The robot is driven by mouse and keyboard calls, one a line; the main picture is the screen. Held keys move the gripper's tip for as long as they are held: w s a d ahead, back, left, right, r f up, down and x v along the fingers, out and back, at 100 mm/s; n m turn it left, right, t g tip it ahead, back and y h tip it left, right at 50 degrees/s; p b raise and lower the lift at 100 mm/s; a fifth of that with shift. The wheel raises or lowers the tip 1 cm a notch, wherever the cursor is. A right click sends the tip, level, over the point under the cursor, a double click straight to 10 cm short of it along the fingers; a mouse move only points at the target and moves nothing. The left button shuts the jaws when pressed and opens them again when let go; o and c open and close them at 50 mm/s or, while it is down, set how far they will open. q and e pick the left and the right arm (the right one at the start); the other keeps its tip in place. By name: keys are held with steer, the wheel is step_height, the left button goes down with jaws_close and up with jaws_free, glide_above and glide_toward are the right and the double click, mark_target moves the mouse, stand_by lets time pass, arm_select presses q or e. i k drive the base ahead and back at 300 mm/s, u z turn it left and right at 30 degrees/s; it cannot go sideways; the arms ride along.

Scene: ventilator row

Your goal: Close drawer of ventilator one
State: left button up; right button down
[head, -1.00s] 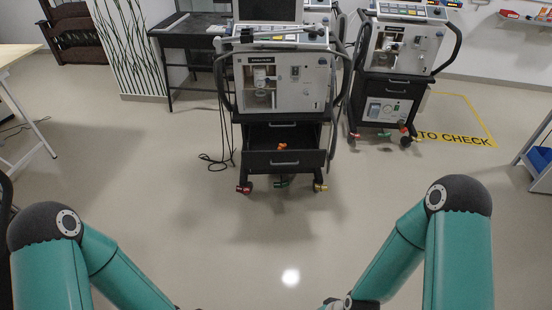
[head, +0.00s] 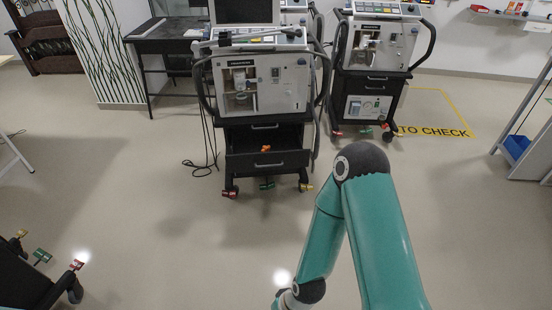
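A white ventilator (head: 262,88) on a black wheeled cart stands ahead, left of the middle. The lower drawer (head: 268,163) of its cart is pulled out, with a small orange thing (head: 266,149) inside. The upper drawer (head: 265,126) looks shut. A second ventilator (head: 380,45) stands behind to the right, and its cart drawer (head: 376,87) looks shut. My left arm and gripper are out of view.
A black cart corner (head: 25,280) with coloured casters is at the bottom left. A dark table (head: 165,32) stands left of the ventilator, with cables on the floor beside it. A shelf with a blue bin (head: 517,147) is at right. The floor (head: 190,235) ahead is clear.

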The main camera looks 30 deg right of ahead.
mark_target(268, 144)
steer(key=u, duration=0.1)
steer(key=i, duration=1)
steer(key=z, duration=0.1)
